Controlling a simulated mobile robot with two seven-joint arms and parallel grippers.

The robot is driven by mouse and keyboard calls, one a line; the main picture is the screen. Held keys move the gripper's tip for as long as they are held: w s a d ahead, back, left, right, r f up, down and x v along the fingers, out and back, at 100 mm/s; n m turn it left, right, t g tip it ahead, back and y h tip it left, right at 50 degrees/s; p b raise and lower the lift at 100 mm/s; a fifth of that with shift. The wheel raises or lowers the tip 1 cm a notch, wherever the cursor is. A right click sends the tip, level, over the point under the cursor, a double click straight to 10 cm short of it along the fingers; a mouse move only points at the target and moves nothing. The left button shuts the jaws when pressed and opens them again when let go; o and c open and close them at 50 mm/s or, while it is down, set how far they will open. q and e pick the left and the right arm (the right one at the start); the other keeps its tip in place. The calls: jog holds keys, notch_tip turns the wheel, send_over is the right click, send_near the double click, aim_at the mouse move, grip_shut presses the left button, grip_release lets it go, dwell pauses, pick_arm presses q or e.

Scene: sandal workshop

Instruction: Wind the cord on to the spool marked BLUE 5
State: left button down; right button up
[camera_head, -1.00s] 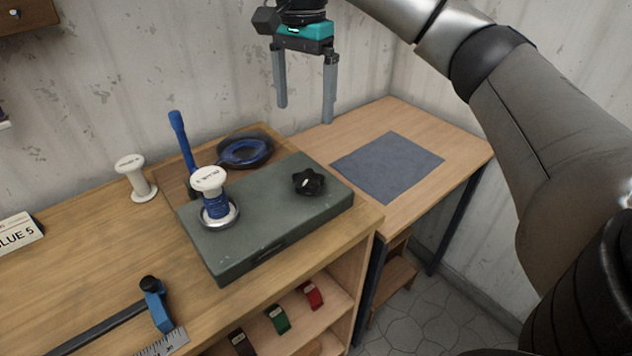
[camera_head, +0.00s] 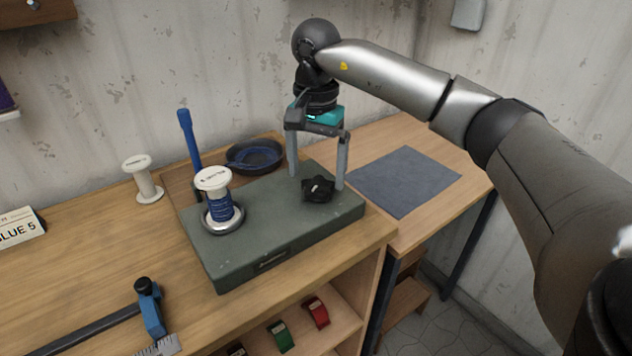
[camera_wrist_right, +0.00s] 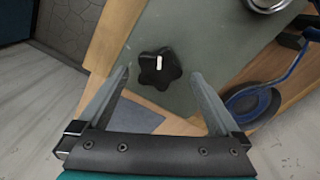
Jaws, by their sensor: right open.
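A white spool (camera_head: 213,181) with blue cord wound round its middle stands upright in a metal ring on the green winder box (camera_head: 270,250). A black star-shaped knob (camera_head: 318,188) sits on the box top, to the right of the spool. My right gripper (camera_head: 318,181) is open, its fingers pointing down on either side of the knob in the head view. In the right wrist view the knob (camera_wrist_right: 160,68) shows ahead of and between the open fingertips. A dark dish (camera_head: 258,155) with blue cord lies behind the box. The card reading BLUE 5 (camera_head: 17,228) stands at the left. My left gripper is not in view.
An empty white spool (camera_head: 143,178) stands left of the box. A blue upright lever (camera_head: 188,140) rises behind the wound spool. A blue-headed tool (camera_head: 150,308) lies at the front left. A grey mat (camera_head: 404,180) lies bare on the right-hand table.

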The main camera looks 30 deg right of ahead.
jog(key=shift+f, duration=0.9)
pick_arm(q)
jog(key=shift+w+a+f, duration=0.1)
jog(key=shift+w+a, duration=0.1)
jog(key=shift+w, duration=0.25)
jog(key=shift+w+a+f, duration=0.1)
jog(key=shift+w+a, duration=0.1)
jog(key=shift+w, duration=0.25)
pick_arm(e)
jog(key=shift+f, duration=0.2)
jog(key=c, duration=1.2)
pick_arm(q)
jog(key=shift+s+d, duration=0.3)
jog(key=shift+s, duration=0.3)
pick_arm(e)
jog(key=shift+c, duration=0.2)
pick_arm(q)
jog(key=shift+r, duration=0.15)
